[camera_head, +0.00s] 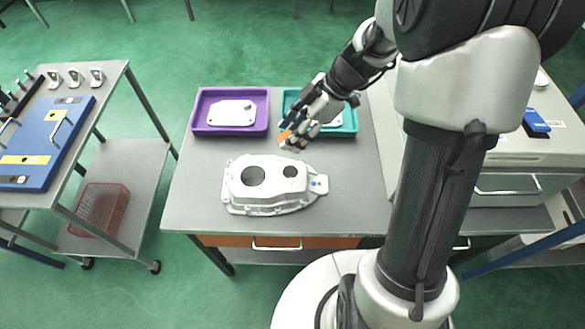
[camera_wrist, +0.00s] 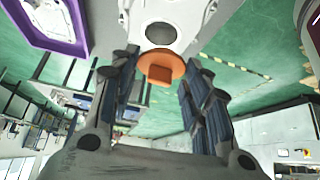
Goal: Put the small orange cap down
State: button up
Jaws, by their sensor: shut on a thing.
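My gripper (camera_head: 293,139) is shut on the small orange cap (camera_head: 284,135) and holds it over the grey table, just behind the large casting. The cap also shows in the wrist view (camera_wrist: 160,68), between my fingertips (camera_wrist: 160,72). Its round disc and a block-like part face the wrist camera. The large silver casting (camera_head: 235,190) lies on the table with a large dark round opening at its left and a smaller one at its right. I cannot tell the cap's exact height above the table.
A purple tray (camera_head: 199,129) with a light metal part (camera_head: 231,113) stands at the back left of the table (camera_head: 205,220). A teal tray (camera_head: 349,122) stands behind my gripper, partly hidden. Free tabletop lies right and left of the casting. A trolley with a blue board (camera_head: 75,112) is at the left.

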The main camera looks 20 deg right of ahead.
notch_tip(320, 180, down, 14)
jog(key=b, duration=0.3)
jog(key=shift+f+b, duration=0.2)
jog(key=shift+b, duration=0.1)
jog(key=shift+s+f+b, duration=0.2)
jog(key=shift+f+b, duration=0.15)
jog(key=shift+b, duration=0.15)
jog(key=shift+s+f+b, duration=0.15)
jog(key=shift+f+b, duration=0.1)
jog(key=shift+b, duration=0.15)
jog(key=shift+c, duration=0.2)
jog(key=shift+f+b, duration=0.15)
jog(key=shift+b, duration=0.15)
jog(key=shift+c, duration=0.2)
jog(key=shift+o, duration=0.3)
jog(key=o, duration=0.5)
jog(key=shift+o, duration=1.1)
jog(key=shift+w+a+f, duration=0.1)
jog(key=shift+w, duration=0.1)
